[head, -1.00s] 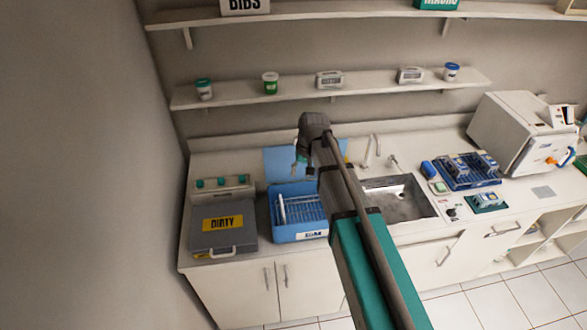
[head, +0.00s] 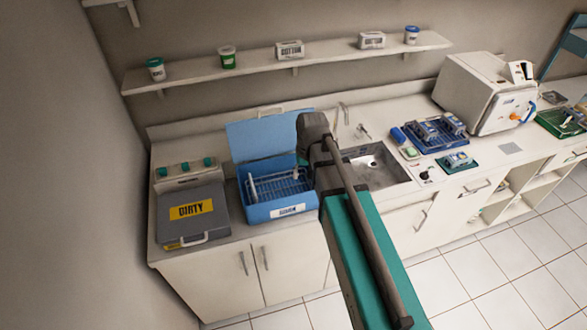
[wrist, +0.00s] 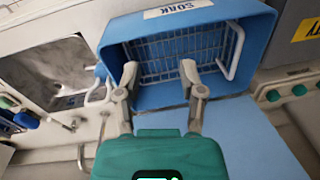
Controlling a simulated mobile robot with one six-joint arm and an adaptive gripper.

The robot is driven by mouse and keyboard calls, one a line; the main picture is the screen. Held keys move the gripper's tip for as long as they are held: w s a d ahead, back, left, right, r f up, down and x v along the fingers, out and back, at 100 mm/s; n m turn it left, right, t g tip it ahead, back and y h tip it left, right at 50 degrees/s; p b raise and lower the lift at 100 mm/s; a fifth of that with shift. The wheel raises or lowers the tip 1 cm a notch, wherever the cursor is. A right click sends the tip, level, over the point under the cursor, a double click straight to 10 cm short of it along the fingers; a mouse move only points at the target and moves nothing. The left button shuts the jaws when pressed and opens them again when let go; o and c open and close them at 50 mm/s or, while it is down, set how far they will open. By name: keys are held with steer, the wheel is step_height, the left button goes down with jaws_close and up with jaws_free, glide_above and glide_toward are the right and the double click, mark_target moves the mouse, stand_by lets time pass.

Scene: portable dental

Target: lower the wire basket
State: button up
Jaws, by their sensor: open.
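The white wire basket (head: 282,186) sits inside the blue soak tub (head: 268,212), its wires near the rim; its exact height I cannot tell. A white upright handle shows at its left side in the head view. In the wrist view the basket (wrist: 175,52) lies beyond my gripper, with one handle at the right and a white loop at the tub's left edge. My gripper (wrist: 160,75) is open and empty, its fingers apart over the near side of the tub. In the head view my arm hides the fingers and the tub's right end.
The tub's blue lid (head: 268,137) stands open behind it. A grey box marked DIRTY (head: 192,212) is close on the left. The sink (head: 375,168) is on the right, with a blue rack (head: 437,136) and a white sterilizer (head: 488,92) beyond. A shelf (head: 290,66) runs above.

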steer(key=s+d+f+m+h+b, duration=0.1)
steer(key=s+d+f+b, duration=0.6)
steer(key=s+d, duration=0.1)
steer(key=shift+s+d+f, duration=0.3)
steer(key=shift+d, duration=0.55)
steer(key=shift+s+d+f+b, duration=0.45)
steer(key=shift+s+d+f, duration=0.05)
steer(key=shift+s, duration=0.05)
stand_by(2.2)
